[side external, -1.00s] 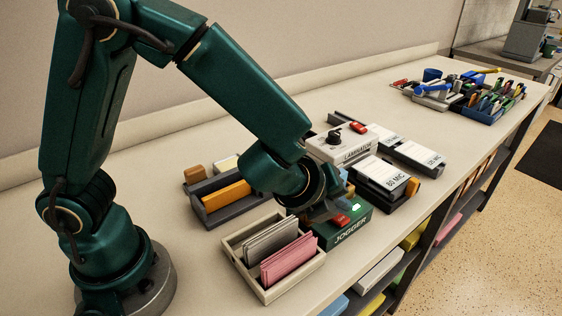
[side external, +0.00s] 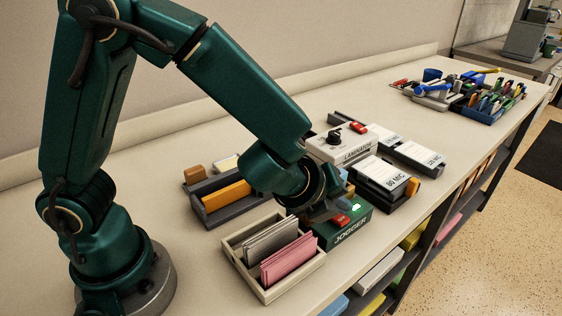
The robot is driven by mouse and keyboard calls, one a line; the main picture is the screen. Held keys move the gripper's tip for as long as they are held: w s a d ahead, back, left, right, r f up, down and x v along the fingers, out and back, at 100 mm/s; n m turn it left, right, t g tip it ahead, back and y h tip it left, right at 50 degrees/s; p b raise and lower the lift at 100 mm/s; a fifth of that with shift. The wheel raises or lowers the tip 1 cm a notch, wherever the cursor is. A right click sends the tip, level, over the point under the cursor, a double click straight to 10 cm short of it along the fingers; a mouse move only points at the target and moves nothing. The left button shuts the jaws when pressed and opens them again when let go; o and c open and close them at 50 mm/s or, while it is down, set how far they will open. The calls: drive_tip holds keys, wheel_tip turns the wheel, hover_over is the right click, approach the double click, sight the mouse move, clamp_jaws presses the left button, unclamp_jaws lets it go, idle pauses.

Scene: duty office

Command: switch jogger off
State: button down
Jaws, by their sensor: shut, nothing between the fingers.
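The jogger (side external: 349,233) is a green box with white "JOGGER" lettering on its front, standing near the bench's front edge. On its top are a red switch (side external: 340,220) and a lit white-green lamp (side external: 356,208). My gripper (side external: 325,213) is over the left part of the jogger's top, close to the red switch. Its fingers are shut with nothing between them. The gripper's dark wrist hides the jogger's back left. I cannot tell whether the fingertips touch the switch, or which way the switch is tilted.
A cream tray with grey and pink cards (side external: 237,258) stands just left of the jogger. The laminator (side external: 345,150), with a black knob and red switch, is behind it. Labelled pouch boxes (side external: 381,173) stand to the right. A dark tray (side external: 225,208) lies behind the cards.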

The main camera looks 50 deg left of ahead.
drive_tip(key=shift+f, duration=0.15)
drive_tip(key=shift+d+f, duration=0.1)
drive_tip(key=shift+f, duration=0.55)
idle(0.7)
drive_tip(key=shift+r, duration=0.85)
drive_tip(key=shift+a+r, duration=0.25)
drive_tip(key=shift+r, duration=1)
drive_tip(key=shift+a+r, duration=0.25)
drive_tip(key=shift+r, duration=0.95)
